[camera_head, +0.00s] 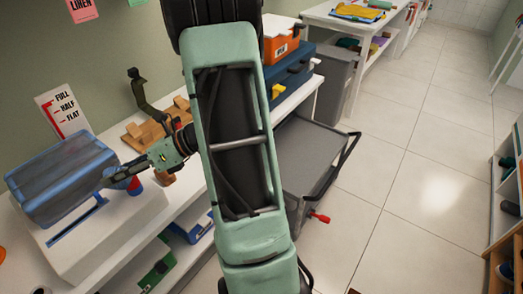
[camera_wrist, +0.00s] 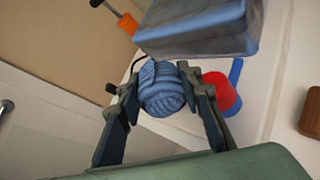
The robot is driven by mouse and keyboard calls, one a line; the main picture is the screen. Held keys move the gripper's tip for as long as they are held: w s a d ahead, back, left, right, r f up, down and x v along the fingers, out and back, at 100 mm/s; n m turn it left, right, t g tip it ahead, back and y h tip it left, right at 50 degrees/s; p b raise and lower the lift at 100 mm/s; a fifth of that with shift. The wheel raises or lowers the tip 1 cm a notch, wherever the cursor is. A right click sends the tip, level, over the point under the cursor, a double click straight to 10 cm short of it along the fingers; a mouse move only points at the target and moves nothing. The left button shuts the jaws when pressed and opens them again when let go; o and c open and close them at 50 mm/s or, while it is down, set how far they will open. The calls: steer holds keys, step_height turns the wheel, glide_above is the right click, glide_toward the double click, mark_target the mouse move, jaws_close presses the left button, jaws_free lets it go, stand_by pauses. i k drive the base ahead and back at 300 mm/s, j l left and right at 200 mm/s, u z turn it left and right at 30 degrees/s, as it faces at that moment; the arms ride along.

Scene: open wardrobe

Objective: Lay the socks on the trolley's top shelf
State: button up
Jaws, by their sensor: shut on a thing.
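The socks are a rolled blue knitted ball (camera_wrist: 161,90) in the wrist view. My gripper (camera_wrist: 157,80) is shut on them, with one finger on each side of the ball. In the head view my gripper (camera_head: 122,178) is at the left, over the white bench beside a blue translucent box. I cannot make out the socks clearly there. The trolley (camera_head: 305,160) stands on the floor to the right of my arm, with a bare grey top shelf and a dark push handle. My arm hides its left part.
The blue box (camera_head: 62,178) sits on a white stand close to my gripper; it also shows in the wrist view (camera_wrist: 195,28). A red and blue item (camera_wrist: 222,94) is just beside the fingers. Toolboxes (camera_head: 290,75) stand behind my arm. The tiled floor (camera_head: 410,190) at right is clear.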

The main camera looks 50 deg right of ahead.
mark_target(299, 168)
steer(key=z, duration=1.85)
steer(key=i+j+z, duration=0.35)
steer(key=i, duration=0.2)
